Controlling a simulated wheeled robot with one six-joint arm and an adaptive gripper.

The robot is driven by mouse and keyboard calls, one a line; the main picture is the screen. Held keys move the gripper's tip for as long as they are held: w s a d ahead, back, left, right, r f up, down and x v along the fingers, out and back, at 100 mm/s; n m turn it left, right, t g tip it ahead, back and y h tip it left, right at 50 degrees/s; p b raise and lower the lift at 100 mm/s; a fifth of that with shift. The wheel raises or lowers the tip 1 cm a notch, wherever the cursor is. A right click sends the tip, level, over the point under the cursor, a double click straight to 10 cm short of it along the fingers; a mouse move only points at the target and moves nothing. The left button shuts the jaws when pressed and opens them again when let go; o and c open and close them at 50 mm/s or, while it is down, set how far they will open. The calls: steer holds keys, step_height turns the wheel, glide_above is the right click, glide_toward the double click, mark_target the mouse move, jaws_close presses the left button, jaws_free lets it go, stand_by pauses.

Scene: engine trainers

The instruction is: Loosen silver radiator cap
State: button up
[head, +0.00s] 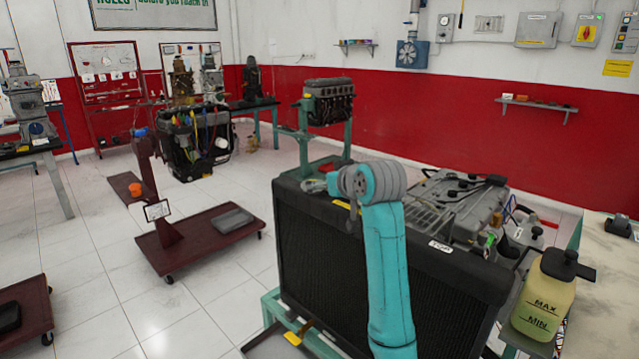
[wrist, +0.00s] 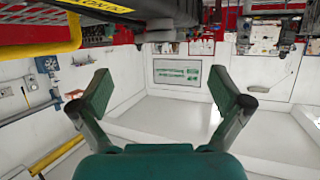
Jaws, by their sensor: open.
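The black radiator (head: 315,265) stands upright in front of the engine trainer in the head view. I cannot make out the silver radiator cap for certain in either view. My teal arm crosses in front of the radiator and bends at a grey joint above its top edge. My gripper (wrist: 162,93) is open and empty in the wrist view, its two green fingers spread wide. No cap shows between the fingers; only the white room surfaces and a framed sign lie beyond them. In the head view my arm hides much of the radiator's top.
A grey engine (head: 465,205) sits behind the radiator. A yellowish coolant bottle (head: 542,295) with a black cap stands at the right by a pale worktop (head: 610,270). A dark red wheeled stand (head: 205,235) is to the left. Tiled floor between them is clear.

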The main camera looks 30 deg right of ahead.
steer(key=shift+v, duration=2.2)
